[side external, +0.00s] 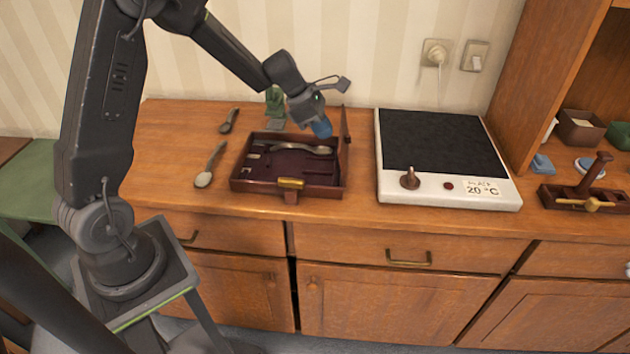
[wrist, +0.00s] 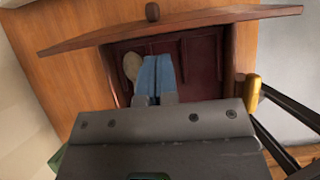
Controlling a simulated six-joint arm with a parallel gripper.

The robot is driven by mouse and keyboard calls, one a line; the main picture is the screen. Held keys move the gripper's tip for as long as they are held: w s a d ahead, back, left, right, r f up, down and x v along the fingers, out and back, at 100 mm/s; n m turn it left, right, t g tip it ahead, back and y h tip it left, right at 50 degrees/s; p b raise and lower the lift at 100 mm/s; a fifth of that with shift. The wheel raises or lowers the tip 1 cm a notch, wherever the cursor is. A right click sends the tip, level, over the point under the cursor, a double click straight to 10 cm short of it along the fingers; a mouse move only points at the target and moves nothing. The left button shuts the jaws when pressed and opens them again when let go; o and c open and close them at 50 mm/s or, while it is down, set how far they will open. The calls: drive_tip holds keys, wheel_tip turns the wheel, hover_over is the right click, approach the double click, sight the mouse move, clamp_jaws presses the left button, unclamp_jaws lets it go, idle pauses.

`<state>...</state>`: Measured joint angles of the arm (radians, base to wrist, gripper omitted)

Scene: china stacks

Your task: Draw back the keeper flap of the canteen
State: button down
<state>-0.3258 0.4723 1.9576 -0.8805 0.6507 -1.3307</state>
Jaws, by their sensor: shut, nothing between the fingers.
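The canteen (side external: 240,183) is a dark reddish wooden box with a dark lining, standing open on the counter. Its lid (side external: 345,140) stands upright on the right side; its edge crosses the top of the wrist view (wrist: 200,24). A brass-coloured piece (side external: 290,183) sits on the front wall and also shows in the wrist view (wrist: 252,93); I cannot tell whether it is the keeper flap. A spoon (side external: 290,148) lies inside; its bowl shows in the wrist view (wrist: 131,66). My gripper (side external: 322,129), blue-tipped, is shut and empty above the box's back right part, left of the lid.
Two loose spoons (side external: 209,166) (side external: 229,121) lie left of the box. A green object (side external: 275,104) stands behind it. A hotplate (side external: 440,150) is close on the right, with a cabinet beyond. The counter's front left is clear.

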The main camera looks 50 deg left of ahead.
drive_tip(key=v, duration=0.6)
drive_tip(key=shift+r, duration=0.2)
drive_tip(key=shift+s, duration=0.1)
drive_tip(key=s+d+r+m+y, duration=0.1)
drive_tip(key=s+d+r+m, duration=0.2)
drive_tip(key=s+m, duration=0.5)
drive_tip(key=s+d+r+m+y, duration=0.2)
drive_tip(key=s+d+r+m, duration=0.1)
drive_tip(key=s+m, duration=0.6)
drive_tip(key=s+d+r+m+t+y, duration=0.1)
drive_tip(key=s+d+r+m, duration=0.2)
drive_tip(key=s+d+m, duration=0.2)
drive_tip(key=s+m, duration=0.3)
drive_tip(key=m, duration=0.2)
drive_tip(key=shift+s+d, duration=0.15)
drive_tip(key=shift+d, duration=0.15)
